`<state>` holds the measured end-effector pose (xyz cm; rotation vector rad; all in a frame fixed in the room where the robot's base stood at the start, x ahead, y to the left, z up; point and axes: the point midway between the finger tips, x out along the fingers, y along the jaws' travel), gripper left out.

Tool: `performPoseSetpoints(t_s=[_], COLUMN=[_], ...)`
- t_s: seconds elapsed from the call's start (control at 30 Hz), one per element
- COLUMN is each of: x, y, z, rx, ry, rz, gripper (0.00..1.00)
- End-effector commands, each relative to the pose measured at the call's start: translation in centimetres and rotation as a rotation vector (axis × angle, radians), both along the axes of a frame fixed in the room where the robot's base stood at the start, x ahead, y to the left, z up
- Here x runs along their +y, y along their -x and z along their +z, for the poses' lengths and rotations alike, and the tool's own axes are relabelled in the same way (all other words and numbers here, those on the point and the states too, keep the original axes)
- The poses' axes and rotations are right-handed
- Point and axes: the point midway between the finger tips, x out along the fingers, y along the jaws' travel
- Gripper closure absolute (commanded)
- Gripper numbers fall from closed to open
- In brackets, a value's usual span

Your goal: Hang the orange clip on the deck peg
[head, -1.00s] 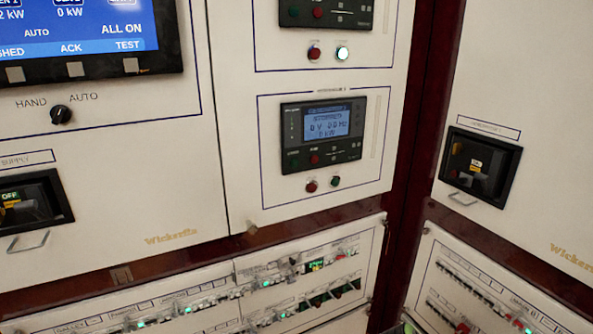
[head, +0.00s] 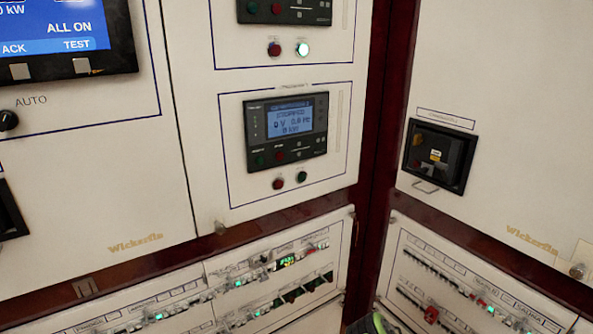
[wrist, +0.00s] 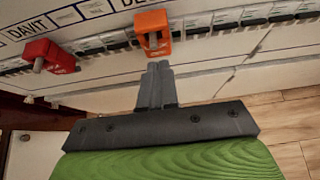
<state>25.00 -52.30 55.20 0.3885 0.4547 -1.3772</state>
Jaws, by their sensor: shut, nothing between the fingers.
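The orange clip (wrist: 152,32) sits on a row of small breakers in the wrist view, top centre, beside a printed label that is partly cut off. My gripper (wrist: 158,66) is shut and empty. Its fingertips point at the orange clip and lie just below it in the picture; whether they touch it I cannot tell. In the head view I cannot make out the orange clip or my fingertips. The deck peg is not identifiable in either view.
A red clip (wrist: 48,55) sits on the same row, left of the orange one, near a "DAVIT" label. Wood floor (wrist: 295,120) shows at the right. White panels meet in a corner in the head view, with a lower breaker panel (head: 460,285) at right.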

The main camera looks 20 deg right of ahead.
Motion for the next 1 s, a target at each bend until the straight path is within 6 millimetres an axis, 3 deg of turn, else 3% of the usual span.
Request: performPoseSetpoints(t_s=[0.4, 0.67, 0.77, 1.0], x=[3.9, 5.1, 6.7, 12.5], y=[0.6, 0.7, 1.0, 1.9], z=[0.1, 0.5, 1.7, 5.4], rx=[0.002, 0.000, 0.004, 0.006], ry=[-0.001, -0.001, -0.001, -0.001], rz=[0.001, 0.001, 0.003, 0.006], gripper=[1.00, 1.00, 1.00, 1.00])
